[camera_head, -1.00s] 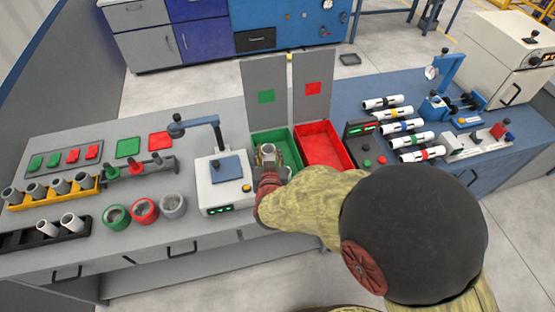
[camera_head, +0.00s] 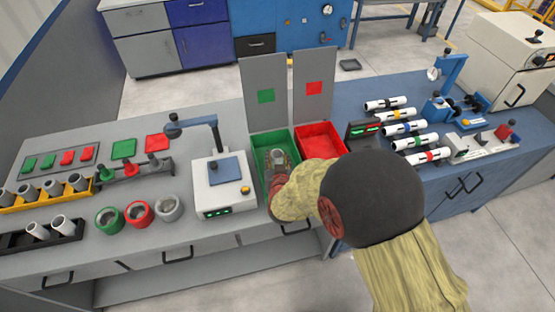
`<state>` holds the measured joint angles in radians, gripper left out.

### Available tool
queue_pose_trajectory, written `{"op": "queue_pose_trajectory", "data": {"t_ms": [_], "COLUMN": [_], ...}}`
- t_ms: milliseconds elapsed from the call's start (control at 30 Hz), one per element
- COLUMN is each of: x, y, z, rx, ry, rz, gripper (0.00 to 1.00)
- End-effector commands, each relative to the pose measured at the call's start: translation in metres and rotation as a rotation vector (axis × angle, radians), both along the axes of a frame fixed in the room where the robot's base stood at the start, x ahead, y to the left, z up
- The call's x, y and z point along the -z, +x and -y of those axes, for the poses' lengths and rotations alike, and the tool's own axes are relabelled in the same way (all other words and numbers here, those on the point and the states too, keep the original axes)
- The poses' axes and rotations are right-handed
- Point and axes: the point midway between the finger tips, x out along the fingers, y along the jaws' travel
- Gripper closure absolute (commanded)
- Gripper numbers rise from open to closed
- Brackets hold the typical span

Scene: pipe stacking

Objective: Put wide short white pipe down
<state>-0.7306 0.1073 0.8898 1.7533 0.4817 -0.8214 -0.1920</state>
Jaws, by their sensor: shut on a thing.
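My gripper (camera_head: 277,160) is over the green tray (camera_head: 259,143), its fingers pointing down into it. It is shut on the wide short white pipe (camera_head: 277,155), of which only a small pale part shows between the fingers. My wrist and arm hide the near part of the tray, so I cannot tell whether the pipe touches the tray floor.
The red tray (camera_head: 322,138) stands directly right of the green one. A white weighing device (camera_head: 222,184) stands close on the left. Grey panels with green and red squares rise behind the trays. Several striped pipes (camera_head: 403,128) lie on the blue bench at right.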

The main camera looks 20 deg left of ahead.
Motion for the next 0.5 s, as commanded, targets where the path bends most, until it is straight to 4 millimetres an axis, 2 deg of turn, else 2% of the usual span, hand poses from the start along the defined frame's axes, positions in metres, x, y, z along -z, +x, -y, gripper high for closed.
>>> {"op": "queue_pose_trajectory", "data": {"t_ms": [267, 300, 500], "x": [0.0034, 0.0023, 0.0019], "y": [0.0, -0.0001, 0.0], "z": [0.0, 0.0, 0.0], "rx": [0.0, 0.0, 0.0], "ry": [0.0, 0.0, 0.0], "rz": [0.0, 0.0, 0.0], "gripper": [0.93, 0.64, 0.52]}}
